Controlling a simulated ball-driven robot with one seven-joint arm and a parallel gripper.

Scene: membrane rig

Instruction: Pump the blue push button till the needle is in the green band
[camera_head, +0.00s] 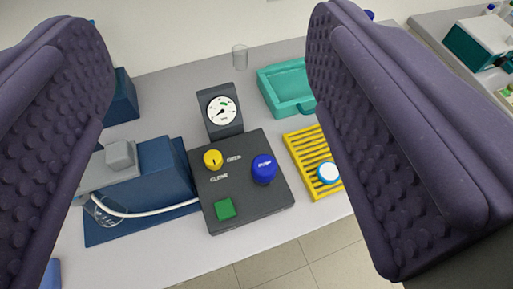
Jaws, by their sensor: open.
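The blue push button (264,169) stands up from the right side of a dark control box (250,208). A round dial gauge (221,110) with a white face rises behind the box. A green band (224,102) shows at the dial's upper part. The needle is dark and small and seems to point to the lower left, outside the green band. My gripper (225,145) is open and empty, its two dark padded fingers at the left and right of the picture. The box and button show between the fingers, farther off, and nothing touches the button.
A yellow knob (213,159) and a green square button (225,209) share the box. A blue device (150,180) with a white tube stands left. A yellow rack (305,155) with a white-and-blue cap (328,173) lies right. A teal tray (268,95) and clear glass (240,57) are behind.

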